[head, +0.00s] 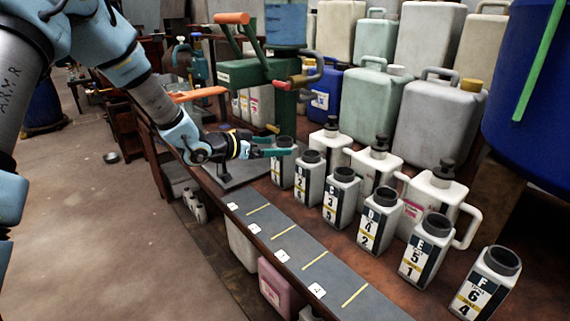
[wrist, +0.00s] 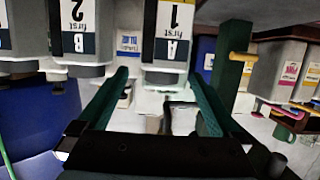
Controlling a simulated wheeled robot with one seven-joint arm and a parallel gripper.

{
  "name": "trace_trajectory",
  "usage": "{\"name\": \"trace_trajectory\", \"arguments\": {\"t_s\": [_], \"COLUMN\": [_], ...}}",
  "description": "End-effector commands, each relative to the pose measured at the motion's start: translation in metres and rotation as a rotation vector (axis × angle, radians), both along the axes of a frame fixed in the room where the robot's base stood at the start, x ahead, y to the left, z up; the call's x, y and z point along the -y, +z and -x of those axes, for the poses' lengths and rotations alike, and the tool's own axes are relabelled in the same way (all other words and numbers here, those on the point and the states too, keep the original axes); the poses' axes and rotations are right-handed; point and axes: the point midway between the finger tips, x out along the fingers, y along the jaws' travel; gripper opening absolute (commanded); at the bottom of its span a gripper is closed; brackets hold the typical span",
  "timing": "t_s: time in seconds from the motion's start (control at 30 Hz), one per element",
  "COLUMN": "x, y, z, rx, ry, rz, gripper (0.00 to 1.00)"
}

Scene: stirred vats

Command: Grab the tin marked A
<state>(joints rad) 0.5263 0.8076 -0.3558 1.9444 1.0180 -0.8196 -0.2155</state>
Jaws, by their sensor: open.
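The tin marked A (head: 283,170) is a white tin with a dark neck and a black-and-white label, at the far end of a row on the bench. In the wrist view, which is upside down, its label (wrist: 172,35) reads A, 1, first. My gripper (head: 276,147) is open at the height of the tin's neck, overlapping it in the head view. In the wrist view my gripper's fingers (wrist: 158,76) lie one to each side of the neck. I cannot tell whether either finger touches it. The tin stands upright.
Tin B (head: 308,175) stands close beside A, and several similar tins continue the row. White jugs (head: 377,165) stand behind. A green stand (head: 245,75) with orange handles rises near my gripper. A grey strip (head: 310,255) with yellow marks runs along the front edge.

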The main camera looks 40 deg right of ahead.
Motion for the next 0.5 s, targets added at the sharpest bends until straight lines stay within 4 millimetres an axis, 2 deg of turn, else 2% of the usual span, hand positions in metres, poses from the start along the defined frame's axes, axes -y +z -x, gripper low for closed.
{"name": "trace_trajectory", "arguments": {"t_s": [0.3, 0.5], "x": [0.041, 0.049], "y": [-0.010, -0.014], "z": [0.000, 0.000], "rx": [-0.001, -0.001], "ry": [-0.001, 0.002], "rz": [-0.001, -0.002], "gripper": [1.00, 1.00]}}
